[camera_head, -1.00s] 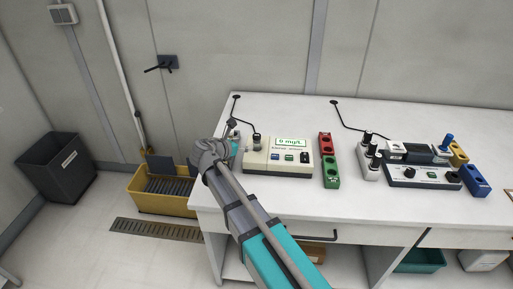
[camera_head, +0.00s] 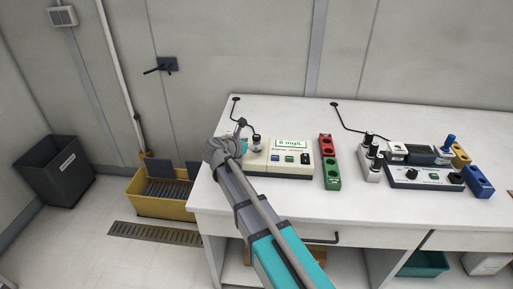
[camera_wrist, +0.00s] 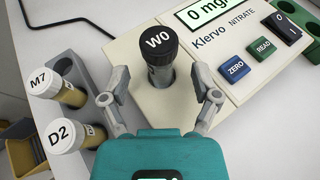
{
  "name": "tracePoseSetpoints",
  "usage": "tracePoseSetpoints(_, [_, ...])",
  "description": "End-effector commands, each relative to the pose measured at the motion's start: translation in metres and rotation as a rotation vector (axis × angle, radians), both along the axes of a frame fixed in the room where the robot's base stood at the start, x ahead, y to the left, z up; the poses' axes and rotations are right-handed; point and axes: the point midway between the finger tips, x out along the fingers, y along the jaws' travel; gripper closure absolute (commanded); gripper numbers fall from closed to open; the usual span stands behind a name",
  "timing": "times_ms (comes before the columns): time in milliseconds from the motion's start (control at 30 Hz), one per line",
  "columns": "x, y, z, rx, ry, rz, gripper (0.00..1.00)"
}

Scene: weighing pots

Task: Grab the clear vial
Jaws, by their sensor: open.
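The clear vial (camera_wrist: 160,74) has a black cap marked W0 and stands upright in the well of the cream Klervo nitrate meter (camera_wrist: 215,58). In the head view the vial (camera_head: 257,143) shows at the left end of the meter (camera_head: 284,166). My gripper (camera_wrist: 162,96) is open in the wrist view, with one finger on each side of the vial and a gap to it on both sides. The vial's lower end is hidden in the well. In the head view my gripper's fingers are largely hidden behind my arm.
Two white-capped vials, M7 (camera_wrist: 44,82) and D2 (camera_wrist: 62,134), stand in a grey rack (camera_wrist: 103,68) left of the meter. Red (camera_head: 326,146) and green (camera_head: 332,174) blocks stand right of it. A cable runs behind the vial. Another meter (camera_head: 425,176) stands farther right.

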Motion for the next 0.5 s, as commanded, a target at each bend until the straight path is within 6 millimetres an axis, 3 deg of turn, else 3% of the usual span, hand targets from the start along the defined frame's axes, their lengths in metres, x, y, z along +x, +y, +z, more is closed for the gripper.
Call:
tracePoseSetpoints(200, [0.019,-0.013,-0.012,0.000,0.000,-0.001,0.21])
tracePoseSetpoints(500, [0.023,-0.017,-0.012,0.001,-0.001,0.001,0.21])
